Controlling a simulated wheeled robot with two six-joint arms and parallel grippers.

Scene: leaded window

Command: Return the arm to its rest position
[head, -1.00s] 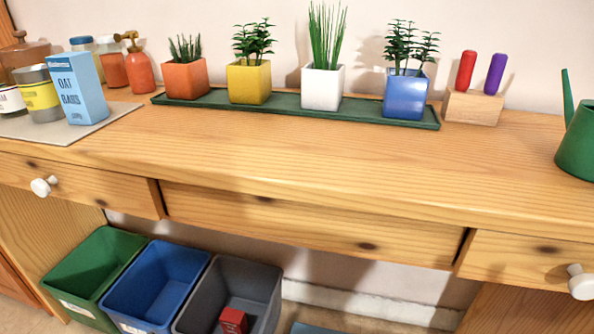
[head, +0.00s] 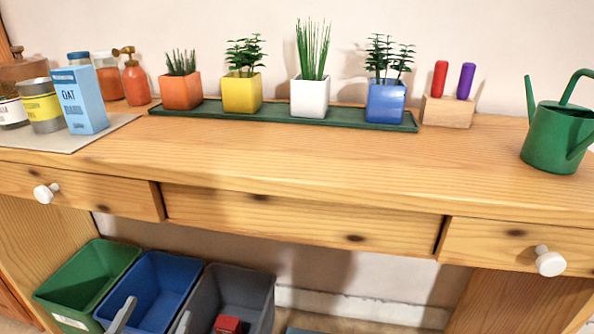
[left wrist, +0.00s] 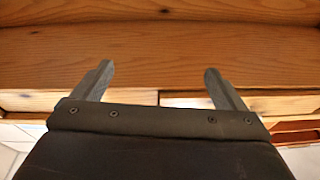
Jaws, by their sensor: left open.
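My left gripper (head: 160,306) shows only its two grey fingertips at the bottom edge of the head view, in front of the blue and grey bins. It is open, with nothing between its fingers. In the left wrist view, the same open gripper (left wrist: 158,70) has its fingers spread wide, with wooden surfaces beyond them. The rest of the left arm is hidden below the head view. My right gripper is in neither view.
A wooden bench (head: 300,165) with drawers spans the view. On it stand potted plants on a green tray (head: 280,118), a watering can (head: 555,135), and an oat box (head: 82,100). Below are green (head: 75,280), blue (head: 160,275) and grey (head: 245,285) bins. The bench's middle is clear.

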